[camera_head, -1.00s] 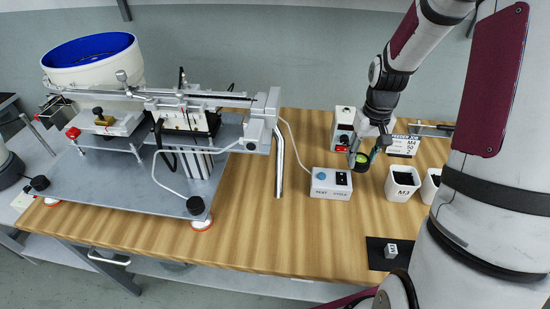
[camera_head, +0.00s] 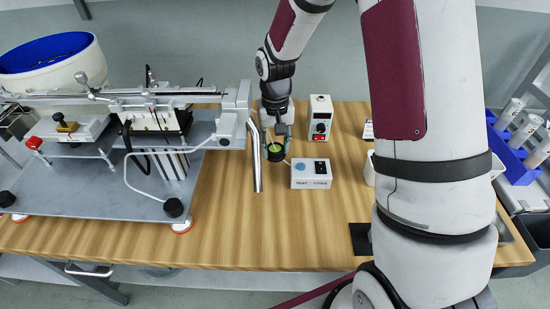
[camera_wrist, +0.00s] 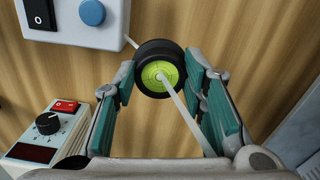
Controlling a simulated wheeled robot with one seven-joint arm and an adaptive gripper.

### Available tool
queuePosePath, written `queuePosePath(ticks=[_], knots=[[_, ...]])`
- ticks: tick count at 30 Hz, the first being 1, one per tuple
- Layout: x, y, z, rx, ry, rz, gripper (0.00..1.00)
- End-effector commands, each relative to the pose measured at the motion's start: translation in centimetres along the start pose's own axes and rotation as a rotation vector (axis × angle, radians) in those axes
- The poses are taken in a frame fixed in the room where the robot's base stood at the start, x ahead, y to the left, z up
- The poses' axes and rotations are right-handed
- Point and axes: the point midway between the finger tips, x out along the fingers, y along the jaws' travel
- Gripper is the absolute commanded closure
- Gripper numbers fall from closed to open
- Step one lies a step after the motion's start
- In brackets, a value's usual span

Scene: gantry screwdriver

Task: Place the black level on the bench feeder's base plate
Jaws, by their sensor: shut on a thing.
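The black level (camera_head: 275,155) is a short round black puck with a yellow-green bubble face. My gripper (camera_head: 276,143) is shut on its sides, between the feeder and the control box. In the wrist view the level (camera_wrist: 151,49) sits between the teal pads of my gripper (camera_wrist: 162,85), its face toward the camera. A thin white cable (camera_wrist: 186,115) crosses part of the face. Its exact height over the wood cannot be told. The bench feeder's grey base plate (camera_head: 80,205) lies to the left, carrying the feeder's rail and blue-lined bowl (camera_head: 50,55).
A bent metal tube (camera_head: 257,165) stands between my gripper and the feeder. The feeder's rail end (camera_head: 232,125) overhangs nearby. The TEST CYCLE box (camera_head: 311,174) and a controller with a red switch (camera_head: 320,117) are at the right. The front bench top (camera_head: 270,230) is clear.

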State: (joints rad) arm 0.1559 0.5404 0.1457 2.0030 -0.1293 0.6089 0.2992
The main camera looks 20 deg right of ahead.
Motion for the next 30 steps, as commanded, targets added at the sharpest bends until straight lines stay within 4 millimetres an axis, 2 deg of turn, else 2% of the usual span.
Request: queuePosePath(ticks=[5, 14, 26, 27, 30], knots=[[1.0, -0.1, -0.1, -0.001, 0.002, -0.002, 0.91], [5.1, -0.1, 0.0, -0.002, 0.000, -0.001, 0.91], [5.6, -0.1, -0.1, -0.001, 0.003, -0.001, 0.91], [5.5, 0.0, -0.1, -0.001, 0.003, -0.001, 0.55], [5.5, 0.0, -0.1, -0.001, 0.003, -0.002, 0.53]])
